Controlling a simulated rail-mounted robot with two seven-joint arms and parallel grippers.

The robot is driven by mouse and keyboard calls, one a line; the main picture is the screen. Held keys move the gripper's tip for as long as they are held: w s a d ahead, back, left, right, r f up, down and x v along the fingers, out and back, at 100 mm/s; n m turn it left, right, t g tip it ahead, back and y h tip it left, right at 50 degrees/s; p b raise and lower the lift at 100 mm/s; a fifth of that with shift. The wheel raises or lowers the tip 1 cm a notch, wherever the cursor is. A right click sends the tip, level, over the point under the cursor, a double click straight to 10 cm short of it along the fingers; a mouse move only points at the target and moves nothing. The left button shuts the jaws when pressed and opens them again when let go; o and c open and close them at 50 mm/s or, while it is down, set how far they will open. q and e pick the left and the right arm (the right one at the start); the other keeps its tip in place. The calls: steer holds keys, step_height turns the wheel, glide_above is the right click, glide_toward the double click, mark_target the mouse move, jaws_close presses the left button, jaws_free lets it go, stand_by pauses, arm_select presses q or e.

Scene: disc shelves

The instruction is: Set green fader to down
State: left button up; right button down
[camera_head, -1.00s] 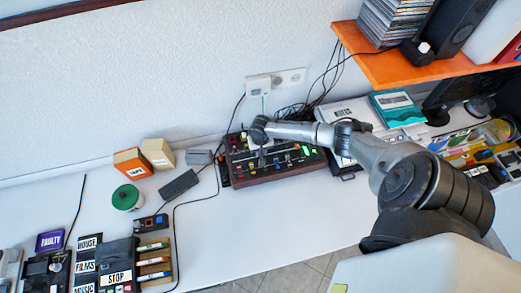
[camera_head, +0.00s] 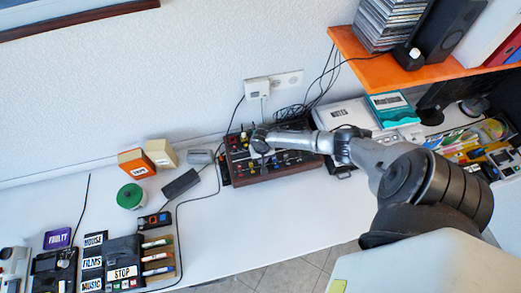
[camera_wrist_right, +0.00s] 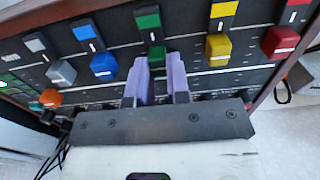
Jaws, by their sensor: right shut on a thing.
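The mixer panel (camera_head: 285,163) with its coloured faders lies on the desk against the wall. In the right wrist view, the green fader cap (camera_wrist_right: 155,57) sits just below a green label (camera_wrist_right: 148,20) with a short slot line between them. My right gripper (camera_wrist_right: 160,72) has its two purple fingers on either side of the green cap, shut on it, hiding its lower part. In the head view my right gripper (camera_head: 259,148) is over the left part of the panel, and the cap is hard to make out there. My left gripper is not in view.
In the wrist view, a blue cap (camera_wrist_right: 103,65) and a yellow cap (camera_wrist_right: 218,46) flank the green one closely; a red cap (camera_wrist_right: 281,41) is farther right. Loose cables run near the mixer. An orange shelf (camera_head: 400,72) hangs at right.

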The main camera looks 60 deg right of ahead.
steer(key=shift+s+a, duration=0.15)
steer(key=shift+a, duration=0.05)
steer(key=shift+d, duration=0.1)
steer(key=c, duration=1.1)
jaws_free()
step_height(320, 180, up, 14)
steer(key=shift+f+p, duration=0.1)
steer(key=shift+p, duration=0.75)
